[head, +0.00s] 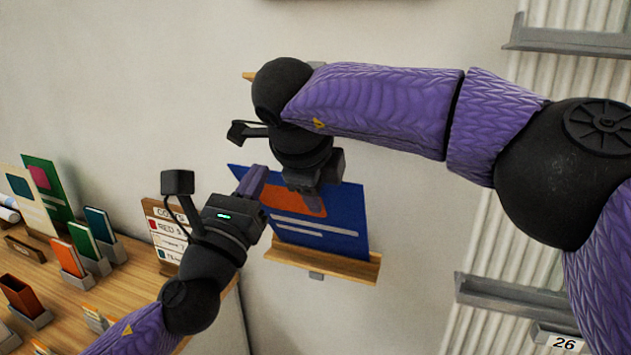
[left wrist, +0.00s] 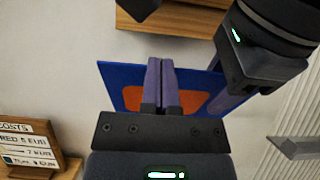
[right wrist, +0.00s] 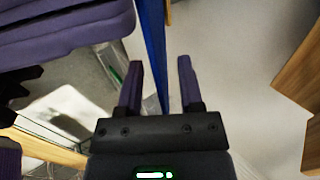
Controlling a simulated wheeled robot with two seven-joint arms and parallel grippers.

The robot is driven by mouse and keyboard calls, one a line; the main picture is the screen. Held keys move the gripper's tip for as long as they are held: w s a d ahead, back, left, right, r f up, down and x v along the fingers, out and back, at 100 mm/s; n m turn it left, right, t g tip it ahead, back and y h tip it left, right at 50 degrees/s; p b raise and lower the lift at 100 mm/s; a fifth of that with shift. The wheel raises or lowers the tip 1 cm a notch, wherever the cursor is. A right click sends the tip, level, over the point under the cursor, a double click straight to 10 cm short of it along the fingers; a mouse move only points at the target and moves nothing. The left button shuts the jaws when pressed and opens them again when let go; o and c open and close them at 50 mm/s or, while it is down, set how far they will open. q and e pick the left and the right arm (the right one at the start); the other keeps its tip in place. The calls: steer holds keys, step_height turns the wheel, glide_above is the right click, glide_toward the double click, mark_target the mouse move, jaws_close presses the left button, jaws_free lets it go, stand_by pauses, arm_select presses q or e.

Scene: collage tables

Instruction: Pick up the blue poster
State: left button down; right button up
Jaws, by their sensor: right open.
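The blue poster (head: 345,215), with an orange patch and pale lines, stands on a small wooden wall ledge (head: 325,262). My left gripper (head: 255,174) is at the poster's left part; its fingers are together. In the left wrist view these fingers (left wrist: 160,75) lie in front of the poster's broad face (left wrist: 118,80), apparently holding nothing. My right gripper (head: 312,195) is at the poster's upper part. In the right wrist view its fingers (right wrist: 160,72) are apart, and the poster (right wrist: 153,30) shows nearly edge-on between them. Contact is not clear.
A wooden table (head: 135,270) at the left carries several card holders, a beige poster (head: 28,195), a green poster (head: 45,185) and a costs board (head: 165,235). Another wooden ledge (left wrist: 165,18) is above. Grey ledges (head: 520,300) are on the ribbed panel at right.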

arm_select(q)
steer(key=shift+f, duration=0.15)
arm_select(e)
jaws_close()
arm_select(q)
steer(key=shift+w+r, duration=0.1)
steer(key=shift+r, duration=0.55)
steer(key=v, duration=1.2)
